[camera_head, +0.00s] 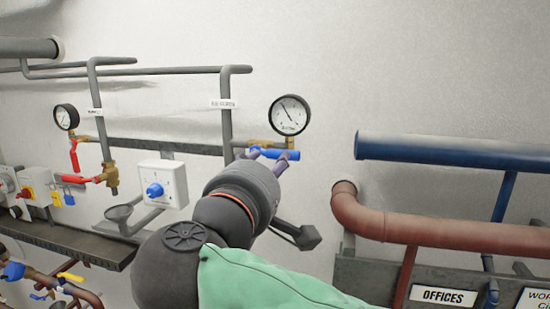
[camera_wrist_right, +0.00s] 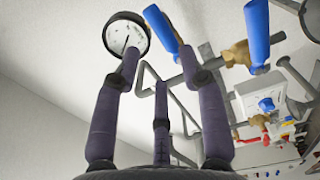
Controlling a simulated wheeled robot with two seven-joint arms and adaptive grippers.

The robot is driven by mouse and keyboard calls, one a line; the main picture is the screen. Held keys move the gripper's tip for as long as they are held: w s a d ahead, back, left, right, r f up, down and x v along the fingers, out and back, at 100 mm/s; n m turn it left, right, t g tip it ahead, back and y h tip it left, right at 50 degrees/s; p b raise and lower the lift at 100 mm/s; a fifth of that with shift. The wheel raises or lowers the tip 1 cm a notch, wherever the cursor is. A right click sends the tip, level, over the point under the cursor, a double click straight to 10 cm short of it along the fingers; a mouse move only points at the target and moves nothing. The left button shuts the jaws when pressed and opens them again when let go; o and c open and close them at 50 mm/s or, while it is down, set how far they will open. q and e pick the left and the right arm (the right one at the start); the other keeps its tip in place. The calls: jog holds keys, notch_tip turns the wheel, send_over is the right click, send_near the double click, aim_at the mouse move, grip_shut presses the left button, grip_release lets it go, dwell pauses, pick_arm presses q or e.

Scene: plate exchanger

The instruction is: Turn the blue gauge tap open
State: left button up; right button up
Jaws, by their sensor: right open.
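The blue gauge tap (camera_head: 275,153) sits just below a round white gauge (camera_head: 290,114) on the wall; its handle lies roughly sideways. In the right wrist view the blue tap handle (camera_wrist_right: 161,28) appears just beyond the fingertips, beside the gauge (camera_wrist_right: 127,35). My right gripper (camera_head: 267,162) is open, its purple fingers at the tap's underside. In the wrist view its fingers (camera_wrist_right: 160,72) are spread and nothing shows held between them; contact with the handle cannot be told. The gripper body hides what is below the tap. My left gripper is not in view.
Another blue valve handle (camera_wrist_right: 257,30) on a brass body is beside the fingers. A white box with a blue knob (camera_head: 155,190) and a red valve (camera_head: 90,180) are further left. A blue pipe (camera_head: 440,151) and a red-brown pipe (camera_head: 430,232) jut out at right.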

jog(key=v, duration=0.4)
jog(key=shift+s+a, duration=0.15)
jog(key=shift+s, duration=0.15)
